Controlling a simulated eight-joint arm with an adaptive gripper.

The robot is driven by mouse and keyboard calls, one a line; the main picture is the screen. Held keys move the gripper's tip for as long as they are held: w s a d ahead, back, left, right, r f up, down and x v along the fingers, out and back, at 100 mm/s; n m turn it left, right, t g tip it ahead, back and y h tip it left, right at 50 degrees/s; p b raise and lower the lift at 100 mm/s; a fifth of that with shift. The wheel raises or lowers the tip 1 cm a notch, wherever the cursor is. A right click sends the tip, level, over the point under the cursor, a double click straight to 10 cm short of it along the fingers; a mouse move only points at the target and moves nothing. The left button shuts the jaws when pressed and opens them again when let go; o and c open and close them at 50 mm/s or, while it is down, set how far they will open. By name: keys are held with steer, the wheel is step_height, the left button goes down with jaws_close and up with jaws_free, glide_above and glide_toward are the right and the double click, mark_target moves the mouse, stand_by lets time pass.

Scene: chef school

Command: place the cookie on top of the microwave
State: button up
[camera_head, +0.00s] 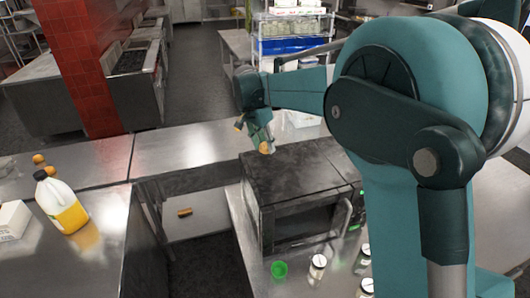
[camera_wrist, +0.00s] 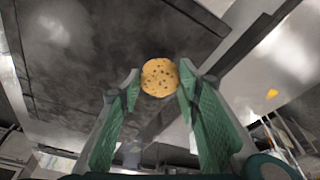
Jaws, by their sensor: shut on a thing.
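The cookie (camera_wrist: 160,77) is round and golden with dark chips. It sits between the fingertips of my gripper (camera_wrist: 158,88) in the wrist view, and the gripper is shut on it. In the head view the cookie (camera_head: 266,147) shows at the tip of my gripper (camera_head: 262,140), over the far edge of the microwave. The microwave (camera_head: 300,172) is a dark box with a flat, bare top and a door with a handle facing the front right. Its dark top (camera_wrist: 95,65) fills much of the wrist view. I cannot tell the height of the cookie above it.
A juice bottle (camera_head: 62,204) and a white box (camera_head: 12,220) stand on the left counter. A green cup (camera_head: 279,270) and several small jars (camera_head: 318,264) stand in front of the microwave. A brown item (camera_head: 184,212) lies on a low shelf. The microwave top is clear.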

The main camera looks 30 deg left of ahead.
mark_target(265, 152)
steer(key=shift+f, duration=1.95)
steer(key=shift+f, duration=0.15)
steer(key=o, duration=0.9)
steer(key=shift+c, duration=0.2)
steer(key=v, duration=1.2)
steer(key=shift+b, duration=0.35)
